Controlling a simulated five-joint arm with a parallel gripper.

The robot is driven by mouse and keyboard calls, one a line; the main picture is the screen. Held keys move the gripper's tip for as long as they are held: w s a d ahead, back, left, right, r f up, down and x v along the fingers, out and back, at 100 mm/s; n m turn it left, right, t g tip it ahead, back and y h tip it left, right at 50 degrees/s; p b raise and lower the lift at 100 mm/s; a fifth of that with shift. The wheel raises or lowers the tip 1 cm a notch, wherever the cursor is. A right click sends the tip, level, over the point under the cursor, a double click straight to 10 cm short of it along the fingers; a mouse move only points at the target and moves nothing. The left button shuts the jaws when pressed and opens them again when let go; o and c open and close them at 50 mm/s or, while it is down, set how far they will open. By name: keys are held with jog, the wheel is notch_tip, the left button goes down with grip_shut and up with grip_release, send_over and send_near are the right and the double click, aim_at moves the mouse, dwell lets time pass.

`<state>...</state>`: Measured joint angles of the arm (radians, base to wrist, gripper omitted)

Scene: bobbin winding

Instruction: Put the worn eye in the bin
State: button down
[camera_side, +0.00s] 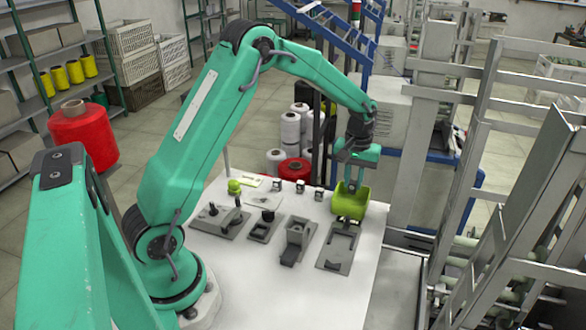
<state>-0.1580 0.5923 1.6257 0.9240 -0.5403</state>
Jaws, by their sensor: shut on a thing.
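The yellow-green bin (350,203) stands at the right back part of the white table, behind a grey fixture plate. My gripper (354,178) points down right over the bin, its fingertips at or just inside the bin's mouth. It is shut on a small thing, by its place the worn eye. The eye itself is hidden by the fingers and the bin's rim, so I cannot make out its shape.
The white table (250,285) bears several grey fixtures, among them a plate (340,247) in front of the bin and a block (297,240) left of it. Small dark-and-light pieces (300,186) stand in a row left of the bin. A metal frame (480,200) rises at right.

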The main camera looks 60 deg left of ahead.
jog(key=shift+f, duration=0.45)
dwell(0.5)
jog(key=c, duration=1.2)
grip_release()
jog(key=shift+c, duration=0.2)
jog(key=shift+r, duration=0.1)
jog(key=shift+r, duration=3.4)
jog(key=shift+r, duration=0.1)
